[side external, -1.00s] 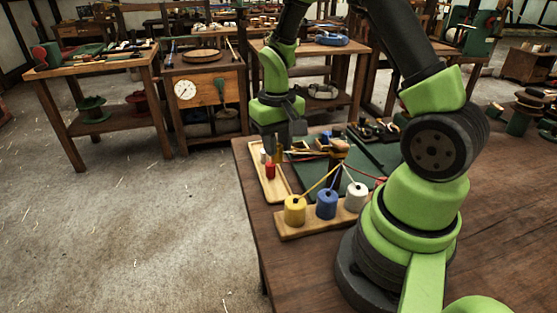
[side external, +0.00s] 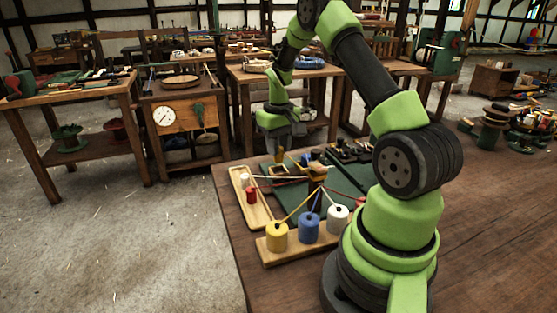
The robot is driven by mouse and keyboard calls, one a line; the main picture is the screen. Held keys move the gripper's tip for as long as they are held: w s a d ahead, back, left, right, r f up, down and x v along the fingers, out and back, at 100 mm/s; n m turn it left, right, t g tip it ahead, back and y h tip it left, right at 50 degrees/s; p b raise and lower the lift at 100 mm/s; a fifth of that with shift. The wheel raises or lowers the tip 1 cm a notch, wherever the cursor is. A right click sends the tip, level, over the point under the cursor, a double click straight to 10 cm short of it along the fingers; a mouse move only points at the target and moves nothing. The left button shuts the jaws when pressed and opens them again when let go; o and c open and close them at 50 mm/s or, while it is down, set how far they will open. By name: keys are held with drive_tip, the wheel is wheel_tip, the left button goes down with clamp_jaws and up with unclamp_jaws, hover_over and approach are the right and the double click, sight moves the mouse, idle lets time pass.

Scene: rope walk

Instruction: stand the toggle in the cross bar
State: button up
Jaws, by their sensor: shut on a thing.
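My gripper (side external: 281,146) is shut on a small tan piece, seemingly the toggle (side external: 280,156), above the far part of the bench. Only a little of this piece shows below the jaws, so its tilt is unclear. The wooden cross bar (side external: 319,172) sits on a dark post to the right of and below my gripper. Coloured strands run from it. The held piece appears apart from the bar. Any hole in the bar is too small to make out.
A wooden tray (side external: 262,214) at the bench's left holds a red peg (side external: 251,196) and a white one. Yellow (side external: 277,236), blue (side external: 309,228) and white (side external: 338,219) spools stand on a board in front. Dark tools lie behind right.

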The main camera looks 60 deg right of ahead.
sight(278, 161)
drive_tip(key=shift+f, duration=1.9)
drive_tip(key=shift+f, duration=0.15)
drive_tip(key=o, duration=0.9)
